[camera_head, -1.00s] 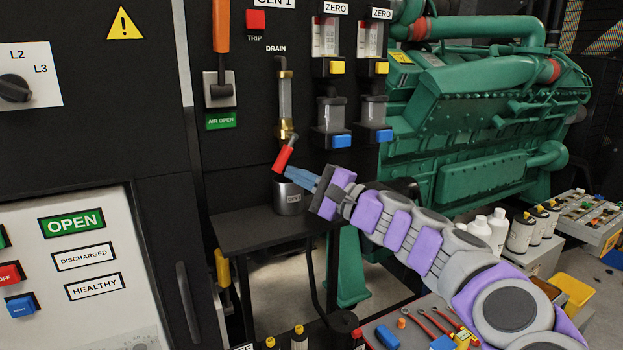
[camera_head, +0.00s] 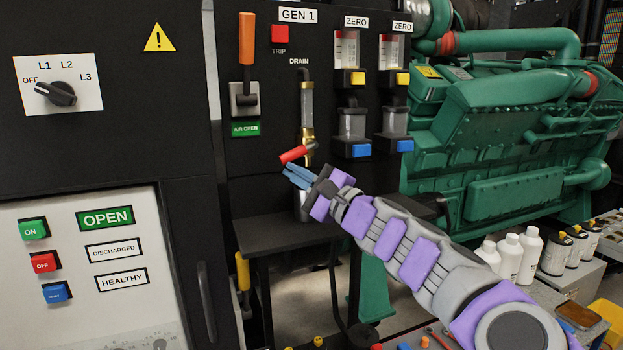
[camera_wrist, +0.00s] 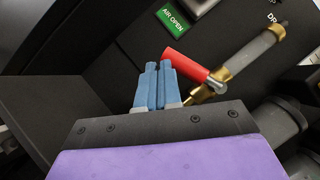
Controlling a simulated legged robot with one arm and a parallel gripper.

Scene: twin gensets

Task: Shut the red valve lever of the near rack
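The red valve lever (camera_head: 295,153) is on the brass valve (camera_head: 307,140) below the drain sight tube of the GEN 1 rack. It points left and slightly down, nearly crosswise to the vertical tube. It also shows in the wrist view (camera_wrist: 190,68), attached to the brass fitting. My gripper (camera_head: 291,177) is just below the lever; its blue fingers in the wrist view (camera_wrist: 157,68) are together with nothing between them. The fingertips lie right beside the lever's free end; I cannot tell whether they touch it. A metal cup (camera_head: 298,207) under the drain is mostly hidden by my gripper.
A dark shelf (camera_head: 280,236) juts out below the valve. An orange-handled air lever (camera_head: 247,45) and a red TRIP button (camera_head: 279,33) are above left. Sight bowls (camera_head: 352,125) hang to the right. A green engine (camera_head: 520,130) and white bottles (camera_head: 508,255) stand further right.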

